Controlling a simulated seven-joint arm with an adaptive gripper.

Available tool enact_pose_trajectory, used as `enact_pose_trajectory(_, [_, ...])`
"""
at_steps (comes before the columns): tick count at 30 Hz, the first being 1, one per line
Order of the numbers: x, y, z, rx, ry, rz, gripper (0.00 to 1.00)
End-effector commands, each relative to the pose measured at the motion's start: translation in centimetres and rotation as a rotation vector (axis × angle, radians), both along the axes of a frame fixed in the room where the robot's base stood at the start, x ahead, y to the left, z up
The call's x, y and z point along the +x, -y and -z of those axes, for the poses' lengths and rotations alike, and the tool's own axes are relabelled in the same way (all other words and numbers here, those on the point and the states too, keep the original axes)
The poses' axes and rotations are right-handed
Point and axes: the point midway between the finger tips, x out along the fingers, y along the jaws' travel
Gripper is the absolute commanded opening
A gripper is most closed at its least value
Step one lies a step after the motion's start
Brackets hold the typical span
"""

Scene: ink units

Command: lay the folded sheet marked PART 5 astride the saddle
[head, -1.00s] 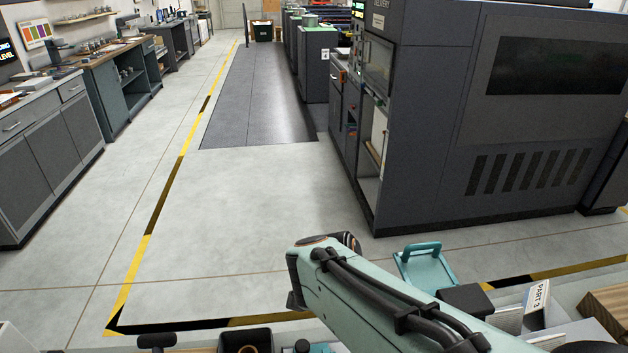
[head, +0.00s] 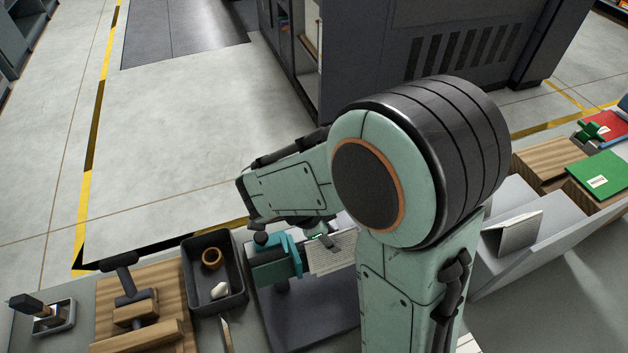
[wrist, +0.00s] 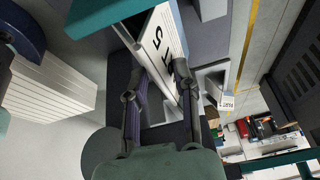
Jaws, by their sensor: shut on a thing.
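My gripper (wrist: 155,85) is shut on the folded sheet marked with a 5 (wrist: 165,42), seen in the wrist view; the rest of its marking is partly hidden. In the head view, a sheet with fine printed lines (head: 334,254) shows under my gripper, beside a teal stitching device (head: 275,262) on a dark base (head: 300,315). A teal part (wrist: 105,14) also shows close to the sheet in the wrist view. My arm and the sheet cover much of the saddle, so I cannot tell whether the sheet touches it.
A dark bin (head: 228,292) with a brown ring and a pale object stands left of the device. A wooden board with a dark-handled tool (head: 130,290) is further left. At right, a folded sheet (head: 513,236) rests on a pale angled rack (head: 560,240), near a green book (head: 600,172).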

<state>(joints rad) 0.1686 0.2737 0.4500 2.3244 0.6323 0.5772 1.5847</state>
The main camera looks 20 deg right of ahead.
Motion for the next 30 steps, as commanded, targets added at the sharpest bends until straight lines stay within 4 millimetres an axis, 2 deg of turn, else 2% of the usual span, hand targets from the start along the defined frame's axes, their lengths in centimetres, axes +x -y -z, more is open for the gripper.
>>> enact_pose_trajectory(6, [-0.01,-0.01,0.78,0.0,0.0,0.0,0.0])
enact_pose_trajectory(29, [0.01,-0.08,1.26,0.0,0.001,-0.001,0.0])
enact_pose_trajectory(30, [0.01,-0.08,1.26,0.0,0.001,-0.001,0.37])
